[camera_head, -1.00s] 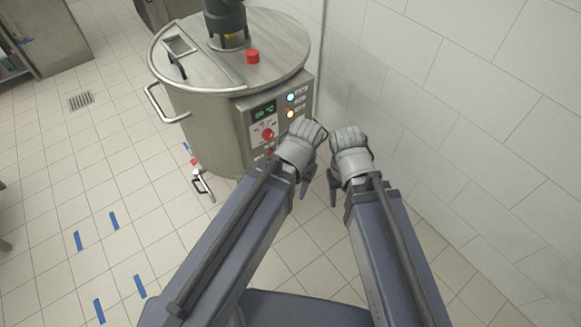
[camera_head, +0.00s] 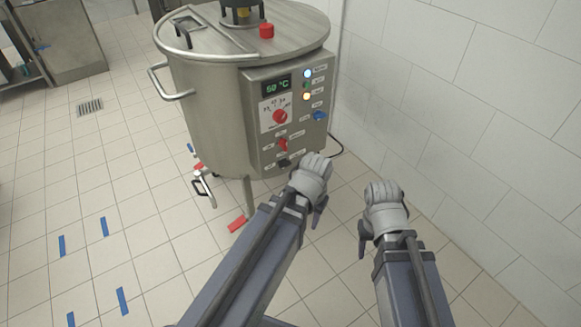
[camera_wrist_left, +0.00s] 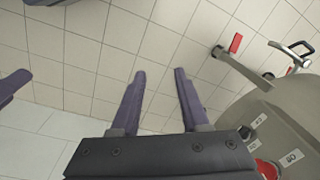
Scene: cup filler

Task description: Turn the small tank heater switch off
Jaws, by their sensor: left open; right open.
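The steel tank (camera_head: 212,110) has a control panel (camera_head: 258,140) on its front with a lit green display (camera_head: 277,87). Below the display is a red round knob (camera_head: 280,116). Lower down are a red switch (camera_head: 283,145) and a black switch (camera_head: 284,163); a blue switch (camera_head: 319,115) sits at the right. The labels are too small to read, so I cannot tell which is the heater switch. My left gripper (camera_wrist_left: 159,73) is open and empty, just in front of the panel's lower right. My right gripper (camera_head: 362,238) is open and empty, farther right.
Blue, green and yellow lamps (camera_head: 306,85) are on the panel. A tap (camera_head: 203,183) sticks out at the tank's lower left. A tiled wall (camera_head: 450,130) stands close on the right.

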